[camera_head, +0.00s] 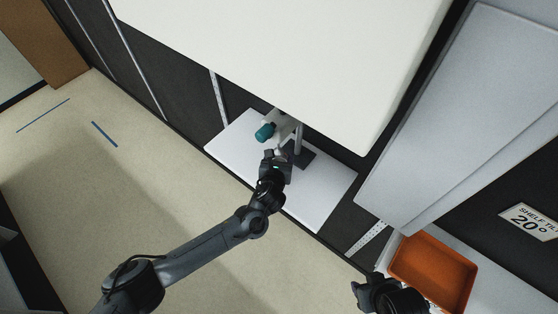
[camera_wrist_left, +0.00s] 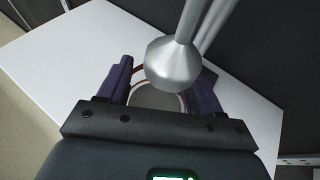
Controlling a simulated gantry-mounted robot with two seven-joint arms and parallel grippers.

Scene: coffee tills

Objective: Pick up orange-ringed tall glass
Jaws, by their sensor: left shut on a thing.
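The glass (camera_wrist_left: 157,98) shows in the left wrist view as a round rim with a thin orange-brown ring, seen from above. It sits between the two purple fingers of my left gripper (camera_wrist_left: 166,76), which is shut on it. In the head view my left gripper (camera_head: 277,155) is low over the white shelf (camera_head: 325,203), below a large white panel. The glass itself cannot be made out there. A silver, cone-ended metal part (camera_wrist_left: 173,65) hides part of the rim in the wrist view. My right gripper (camera_head: 372,294) is at the bottom edge; its jaw state is unclear.
A teal cylinder (camera_head: 265,132) is just beyond my left gripper. A grey upright stand (camera_head: 298,140) with a dark base is close on its right. The large white panel (camera_head: 270,55) overhangs the shelf. An orange bin (camera_head: 433,270) is at lower right.

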